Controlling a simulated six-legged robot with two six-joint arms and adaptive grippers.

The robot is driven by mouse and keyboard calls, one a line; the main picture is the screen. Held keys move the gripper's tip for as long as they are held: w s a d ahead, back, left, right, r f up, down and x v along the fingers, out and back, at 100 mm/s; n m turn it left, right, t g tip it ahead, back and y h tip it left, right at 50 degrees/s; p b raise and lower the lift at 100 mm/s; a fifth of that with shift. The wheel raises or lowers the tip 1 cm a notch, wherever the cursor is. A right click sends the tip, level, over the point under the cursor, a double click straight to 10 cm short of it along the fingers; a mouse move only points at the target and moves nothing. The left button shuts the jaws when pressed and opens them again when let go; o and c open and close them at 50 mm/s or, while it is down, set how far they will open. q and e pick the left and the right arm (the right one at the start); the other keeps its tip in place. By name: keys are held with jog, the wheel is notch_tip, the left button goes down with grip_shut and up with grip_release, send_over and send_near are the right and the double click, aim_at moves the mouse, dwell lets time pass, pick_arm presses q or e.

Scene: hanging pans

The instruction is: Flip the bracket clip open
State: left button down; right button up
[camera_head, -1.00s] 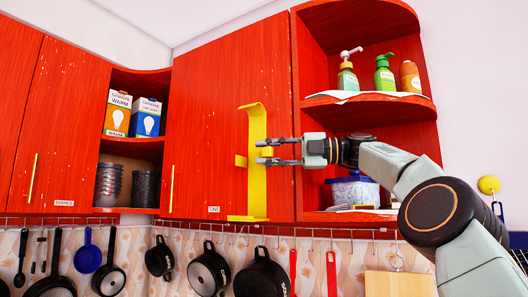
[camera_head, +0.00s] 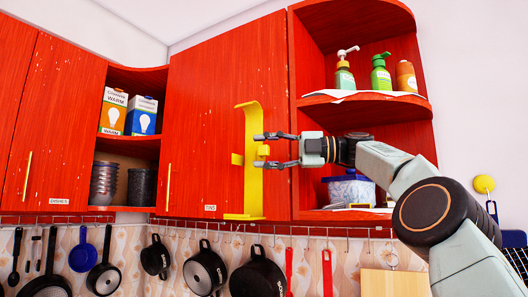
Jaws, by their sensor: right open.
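A tall yellow bracket (camera_head: 252,185) with a curved top and a flat foot is on the red cabinet door (camera_head: 205,120), near its right edge. A small yellow tab (camera_head: 237,159) sticks out on its left side. A small yellow piece, apparently the clip (camera_head: 263,150), sticks out on its right side. My right gripper (camera_head: 262,150) comes in from the right at the bracket's mid-height. It is open, with one finger above and one below the clip. I cannot tell whether the fingers touch it. My left gripper is not in view.
Open shelves (camera_head: 365,108) with pump bottles (camera_head: 381,76) and a blue-white container (camera_head: 351,189) stand close to my right arm. Black pans (camera_head: 205,268) hang from a rail (camera_head: 300,229) below the cabinets. Boxes (camera_head: 113,112) stand on the left shelf.

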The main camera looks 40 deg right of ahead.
jog(key=v, duration=0.7)
jog(key=shift+s+d, duration=0.1)
